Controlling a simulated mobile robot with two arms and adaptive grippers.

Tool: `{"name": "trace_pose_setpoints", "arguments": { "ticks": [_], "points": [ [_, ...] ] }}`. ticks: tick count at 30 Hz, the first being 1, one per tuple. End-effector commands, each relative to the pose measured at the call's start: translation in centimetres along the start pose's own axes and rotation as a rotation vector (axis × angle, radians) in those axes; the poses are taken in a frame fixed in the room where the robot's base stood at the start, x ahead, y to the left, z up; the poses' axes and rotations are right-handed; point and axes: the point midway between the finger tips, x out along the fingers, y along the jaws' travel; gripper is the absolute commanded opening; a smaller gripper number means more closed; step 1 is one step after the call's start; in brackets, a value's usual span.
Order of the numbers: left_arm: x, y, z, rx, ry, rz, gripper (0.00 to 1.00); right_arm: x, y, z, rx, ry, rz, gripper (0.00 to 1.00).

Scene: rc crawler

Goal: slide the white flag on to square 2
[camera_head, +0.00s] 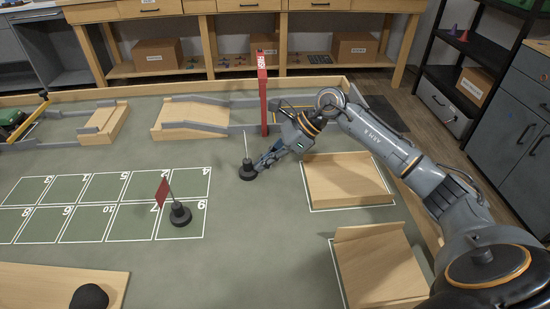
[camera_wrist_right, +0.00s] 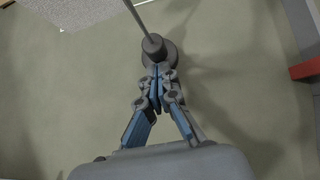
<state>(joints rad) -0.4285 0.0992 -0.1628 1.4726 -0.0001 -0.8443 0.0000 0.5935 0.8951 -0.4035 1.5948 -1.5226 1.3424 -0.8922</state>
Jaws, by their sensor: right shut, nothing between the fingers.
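The white flag (camera_head: 248,173) stands upright on the green mat, right of the numbered grid, with a dark round base and thin pole. Its cloth is hard to make out in the head view, but a pale patch of it (camera_wrist_right: 85,12) shows at the top of the right wrist view. My right gripper (camera_head: 260,166) is shut and empty, its fingertips right at the base (camera_wrist_right: 157,52); I cannot tell whether they touch. Square 2 (camera_head: 146,187) is in the grid's far row, second from the right, and looks empty. My left gripper is out of view.
A red flag (camera_head: 180,214) stands on square 9, its cloth reaching left. A tall red post (camera_head: 262,100) rises behind the white flag. Wooden ramps (camera_head: 345,182) lie to the right. The mat between the white flag and the grid is clear.

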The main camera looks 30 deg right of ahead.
Motion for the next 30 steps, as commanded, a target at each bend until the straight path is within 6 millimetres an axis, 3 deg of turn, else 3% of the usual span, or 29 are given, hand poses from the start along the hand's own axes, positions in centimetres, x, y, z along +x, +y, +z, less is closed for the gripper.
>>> {"name": "trace_pose_setpoints", "arguments": {
  "ticks": [10,14,23,30],
  "points": [
    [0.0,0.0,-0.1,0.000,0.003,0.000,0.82,0.1,0.0,0.1,0.000,0.000,0.000,0.00],
    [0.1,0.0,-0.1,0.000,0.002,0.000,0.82,1.1,0.0,1.1,-0.001,0.000,0.001,0.00],
    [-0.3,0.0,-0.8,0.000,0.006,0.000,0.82,7.3,0.0,7.3,-0.005,-0.003,0.002,0.00],
    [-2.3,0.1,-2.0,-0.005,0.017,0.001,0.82,12.4,0.0,12.4,-0.003,-0.003,0.002,0.00]
  ]
}}
